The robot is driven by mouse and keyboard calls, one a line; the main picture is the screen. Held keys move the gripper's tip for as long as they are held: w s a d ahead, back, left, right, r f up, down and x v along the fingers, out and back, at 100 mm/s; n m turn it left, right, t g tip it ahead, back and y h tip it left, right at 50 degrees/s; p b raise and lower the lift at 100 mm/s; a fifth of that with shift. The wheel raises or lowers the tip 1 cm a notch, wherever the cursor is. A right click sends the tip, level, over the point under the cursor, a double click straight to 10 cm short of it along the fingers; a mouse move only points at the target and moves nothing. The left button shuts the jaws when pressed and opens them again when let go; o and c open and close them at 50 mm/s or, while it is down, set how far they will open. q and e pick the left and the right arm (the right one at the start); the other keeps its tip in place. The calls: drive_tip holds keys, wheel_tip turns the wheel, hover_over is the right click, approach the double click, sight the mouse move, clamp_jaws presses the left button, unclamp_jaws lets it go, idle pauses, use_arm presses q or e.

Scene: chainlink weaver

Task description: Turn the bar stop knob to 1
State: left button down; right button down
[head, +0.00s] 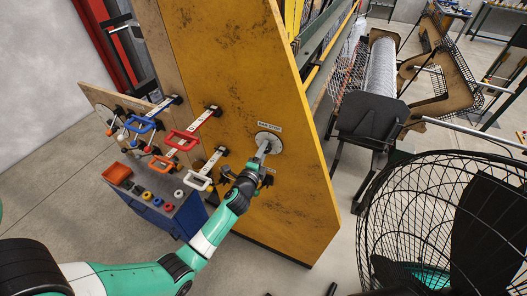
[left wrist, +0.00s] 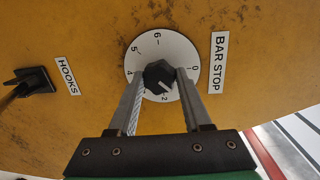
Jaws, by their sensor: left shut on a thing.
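The bar stop knob (left wrist: 158,75) is a black faceted knob on a white numbered dial (left wrist: 160,45), beside a BAR STOP label (left wrist: 219,62). My left gripper (left wrist: 161,77) is shut on the knob, one finger on each side. The knob's white pointer mark aims down and right in the left wrist view, between the 0 and the 2. The 1 is hidden, apparently behind the right-hand finger. In the head view the dial (head: 270,139) sits on the yellow panel, with my left gripper (head: 263,154) reaching it from below. My right gripper is not in view.
Red, blue and white handles (head: 181,140) on levers stick out left of the dial. A HOOKS label (left wrist: 67,76) and dark fitting (left wrist: 29,82) are on the yellow panel (head: 215,60). A blue cabinet (head: 178,215) stands below the levers. A black wire cage (head: 430,220) is at right.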

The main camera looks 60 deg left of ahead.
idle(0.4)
use_arm(q)
drive_tip(key=shift+c, duration=1.7)
unclamp_jaws()
drive_tip(key=v, duration=1.1)
drive_tip(key=shift+s+d, duration=0.2)
drive_tip(key=shift+s, duration=0.05)
